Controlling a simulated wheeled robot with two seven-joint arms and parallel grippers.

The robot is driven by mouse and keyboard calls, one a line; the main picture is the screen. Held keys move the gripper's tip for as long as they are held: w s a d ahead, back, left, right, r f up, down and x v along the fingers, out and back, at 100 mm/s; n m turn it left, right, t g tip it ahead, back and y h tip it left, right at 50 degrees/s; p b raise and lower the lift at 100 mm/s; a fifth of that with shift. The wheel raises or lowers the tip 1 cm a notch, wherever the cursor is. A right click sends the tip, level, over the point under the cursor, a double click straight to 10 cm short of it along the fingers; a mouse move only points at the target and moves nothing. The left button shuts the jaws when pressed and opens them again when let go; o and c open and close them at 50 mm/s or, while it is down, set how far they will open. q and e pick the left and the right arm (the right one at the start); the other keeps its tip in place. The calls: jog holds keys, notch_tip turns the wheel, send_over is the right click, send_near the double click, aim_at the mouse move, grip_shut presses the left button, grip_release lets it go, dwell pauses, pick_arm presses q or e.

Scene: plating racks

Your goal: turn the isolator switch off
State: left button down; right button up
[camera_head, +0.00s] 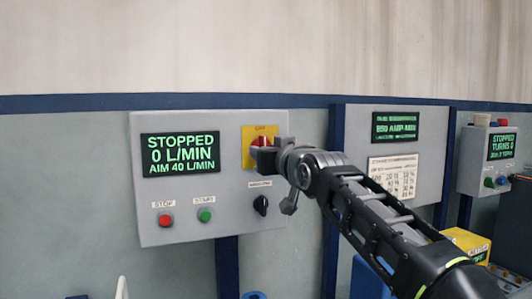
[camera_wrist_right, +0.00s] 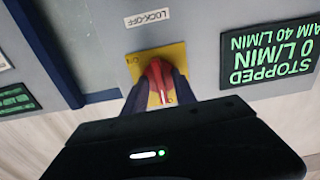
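In the right wrist view, which looks upside down, the red handle (camera_wrist_right: 157,76) lies between the two dark fingertips of my right gripper (camera_wrist_right: 160,84). One finger is on each side, with little or no gap; firm contact is not clear. The handle looks roughly upright there. My left gripper is out of view.
The panel's display (camera_head: 180,154) reads STOPPED, 0 L/MIN, AIM 40 L/MIN. Below are a red stop button (camera_head: 165,220), a green start button (camera_head: 204,215) and a black knob (camera_head: 261,205) close under my right wrist. Other panels (camera_head: 435,150) stand to the right.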

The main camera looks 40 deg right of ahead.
jog(key=b+v, duration=0.2)
jog(key=v, duration=0.6)
dwell(0.6)
